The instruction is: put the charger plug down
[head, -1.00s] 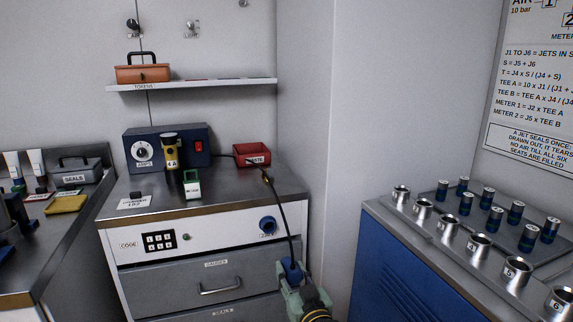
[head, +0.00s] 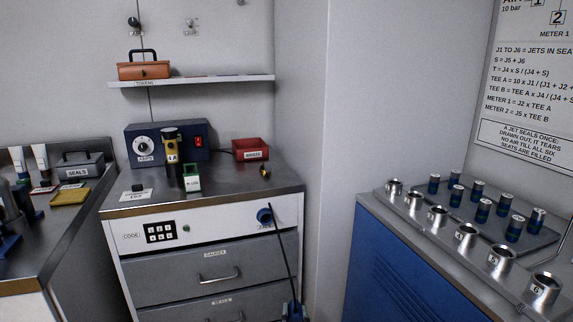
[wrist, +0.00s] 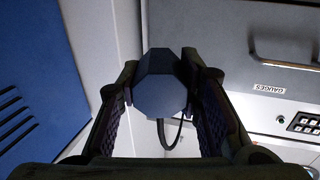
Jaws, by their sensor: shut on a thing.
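The charger plug (wrist: 162,85), a dark blue block with an eight-sided face, sits between both fingers of my gripper (wrist: 160,72) in the wrist view. My gripper is shut on it. A black cable (wrist: 171,138) loops below the plug in that view. In the head view the blue plug (head: 292,311) shows at the bottom edge, in front of the drawers, and most of my gripper is cut off. The black cable (head: 281,250) rises from it past the round blue socket (head: 265,214). The plug is held in the air, apart from the cabinet front.
The steel cabinet top (head: 235,182) holds a blue charger box (head: 135,148), a yellow-and-black tool (head: 171,155), a green-and-white block (head: 192,178) and a red bin (head: 250,149). Its front right has free room. A blue cabinet (head: 390,270) with metal seats stands right.

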